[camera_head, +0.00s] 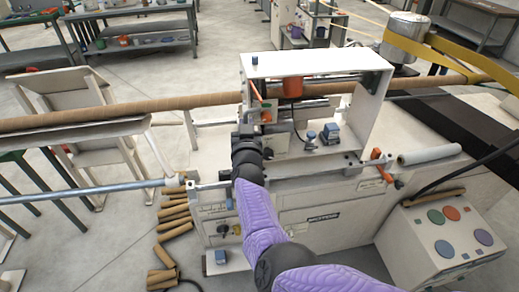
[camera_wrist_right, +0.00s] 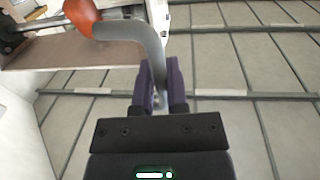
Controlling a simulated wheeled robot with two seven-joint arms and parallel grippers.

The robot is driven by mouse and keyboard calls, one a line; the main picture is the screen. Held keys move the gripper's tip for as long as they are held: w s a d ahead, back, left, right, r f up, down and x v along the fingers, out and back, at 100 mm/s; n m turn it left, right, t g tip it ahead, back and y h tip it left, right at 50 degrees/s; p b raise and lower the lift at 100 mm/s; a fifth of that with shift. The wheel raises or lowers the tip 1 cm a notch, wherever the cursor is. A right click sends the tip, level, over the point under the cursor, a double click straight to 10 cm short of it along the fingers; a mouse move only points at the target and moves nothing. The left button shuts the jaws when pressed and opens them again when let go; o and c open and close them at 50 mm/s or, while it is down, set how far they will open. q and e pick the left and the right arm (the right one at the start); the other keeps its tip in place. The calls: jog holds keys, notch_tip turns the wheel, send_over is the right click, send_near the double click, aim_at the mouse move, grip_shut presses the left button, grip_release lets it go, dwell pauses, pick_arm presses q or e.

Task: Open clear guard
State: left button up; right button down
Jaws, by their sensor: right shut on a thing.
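The winder's white box-shaped housing (camera_head: 300,66) stands over the brown tube. Its front looks see-through or empty, and I cannot make out a clear panel. My right gripper (camera_head: 245,127), at the end of the purple-sleeved arm, is at the housing's left front edge. In the right wrist view its dark fingers (camera_wrist_right: 158,88) are shut on the lower part of a grey bent handle (camera_wrist_right: 148,42). The handle has an orange-red grip (camera_wrist_right: 82,14) at its upper end. My left gripper is out of view.
A long brown tube (camera_head: 120,112) runs through the housing from the left. A grey control box (camera_head: 445,240) with coloured buttons is at the lower right. Cut tube pieces (camera_head: 175,225) lie on the floor at left. A yellow belt (camera_head: 430,50) crosses the upper right.

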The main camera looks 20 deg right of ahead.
jog(key=shift+a+f+h, duration=0.1)
jog(key=shift+a+h, duration=0.15)
jog(key=shift+h, duration=0.05)
pick_arm(q)
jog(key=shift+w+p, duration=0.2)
jog(key=shift+p, duration=0.2)
pick_arm(e)
jog(key=shift+w+a+m+g+h, duration=0.45)
jog(key=shift+a+m+h, duration=0.25)
jog(key=shift+h, duration=0.2)
jog(key=c, duration=0.7)
grip_release()
jog(key=shift+s+a, duration=0.1)
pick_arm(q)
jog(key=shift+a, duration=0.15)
